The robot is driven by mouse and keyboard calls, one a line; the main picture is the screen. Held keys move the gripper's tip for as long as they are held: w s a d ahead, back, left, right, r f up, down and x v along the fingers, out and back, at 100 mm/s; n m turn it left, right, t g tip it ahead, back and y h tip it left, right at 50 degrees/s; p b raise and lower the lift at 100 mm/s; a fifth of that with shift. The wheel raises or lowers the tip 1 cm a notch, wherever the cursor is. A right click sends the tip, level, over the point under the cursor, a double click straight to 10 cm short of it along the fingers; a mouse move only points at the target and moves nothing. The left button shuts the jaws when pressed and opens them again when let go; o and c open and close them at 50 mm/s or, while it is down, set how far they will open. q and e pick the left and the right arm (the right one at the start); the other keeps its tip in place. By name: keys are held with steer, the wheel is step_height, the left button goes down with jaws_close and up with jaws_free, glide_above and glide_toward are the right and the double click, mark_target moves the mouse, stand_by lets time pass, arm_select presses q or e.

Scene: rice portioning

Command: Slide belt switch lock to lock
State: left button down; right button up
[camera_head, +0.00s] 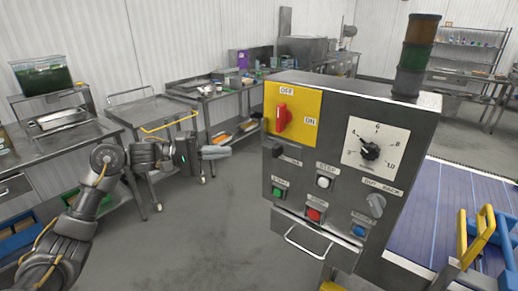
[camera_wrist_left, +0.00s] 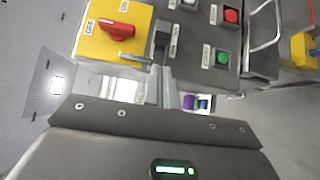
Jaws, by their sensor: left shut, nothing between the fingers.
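A grey control box (camera_head: 340,103) stands right of centre in the head view. Its yellow plate (camera_head: 299,97) carries a red rotary switch (camera_head: 283,118) between OFF and ON labels. Just below the plate is a small black switch piece (camera_head: 277,151) with a label beside it. In the wrist view the red switch (camera_wrist_left: 118,29) and a black block (camera_wrist_left: 162,34) appear, with a short metal rod (camera_wrist_left: 134,57) at the plate's edge. I cannot tell the lock's exact position. My left gripper (camera_head: 226,152) is shut and empty, left of the box and apart from it in the head view.
Below are green (camera_head: 278,191), white (camera_head: 323,182), red (camera_head: 314,214) and blue (camera_head: 359,231) buttons. A blue conveyor (camera_head: 420,215) lies right of the box. Open floor (camera_head: 220,220) lies left of it.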

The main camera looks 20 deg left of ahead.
arm_select(q)
steer(key=shift+d, duration=0.1)
steer(key=p+x, duration=0.3)
steer(key=x, duration=0.7)
steer(key=shift+p, duration=0.4)
